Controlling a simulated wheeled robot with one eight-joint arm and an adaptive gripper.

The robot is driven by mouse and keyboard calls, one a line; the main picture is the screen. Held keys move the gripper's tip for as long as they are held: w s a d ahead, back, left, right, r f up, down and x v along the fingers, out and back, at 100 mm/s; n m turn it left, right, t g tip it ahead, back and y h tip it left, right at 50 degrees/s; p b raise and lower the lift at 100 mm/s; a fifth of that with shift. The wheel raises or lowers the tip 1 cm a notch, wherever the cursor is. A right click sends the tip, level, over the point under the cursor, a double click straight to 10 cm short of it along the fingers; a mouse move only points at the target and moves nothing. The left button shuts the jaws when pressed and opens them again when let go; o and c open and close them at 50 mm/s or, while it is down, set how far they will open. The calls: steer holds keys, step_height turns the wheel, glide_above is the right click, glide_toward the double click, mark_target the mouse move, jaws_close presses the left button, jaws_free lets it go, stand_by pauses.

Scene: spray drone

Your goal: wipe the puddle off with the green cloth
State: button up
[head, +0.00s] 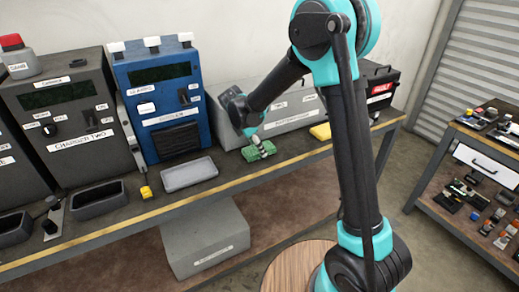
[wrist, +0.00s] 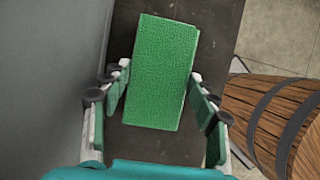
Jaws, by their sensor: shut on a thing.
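The green cloth (head: 257,153) is a thick, flat, folded-looking block at the workbench, in front of a long grey box. My gripper (head: 262,146) points down at it and is shut on it. In the wrist view the cloth (wrist: 165,70) sits between the two fingers of my gripper (wrist: 160,78) and reaches beyond their tips. It is very close to the bench top; I cannot tell whether it touches. I cannot make out a puddle in either view; the cloth and arm hide part of the bench.
On the workbench (head: 140,208), a shallow grey tray (head: 189,175) lies left of the cloth, with blue (head: 160,100) and dark (head: 70,115) chargers behind. A yellow item (head: 320,132) lies to the right. A wooden barrel (wrist: 270,112) stands off the bench's front edge.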

mark_target(267, 160)
steer(key=shift+w+a, duration=0.6)
steer(key=shift+w, duration=0.3)
steer(key=shift+s+d, duration=0.5)
steer(key=shift+s, duration=0.25)
steer(key=shift+s+d, duration=0.5)
steer(key=shift+s, duration=0.25)
steer(key=shift+s+d+f, duration=0.1)
steer(key=shift+s+d, duration=0.45)
steer(key=shift+s, duration=0.3)
steer(key=shift+s+d, duration=0.55)
steer(key=shift+s, duration=0.3)
steer(key=shift+r, duration=3)
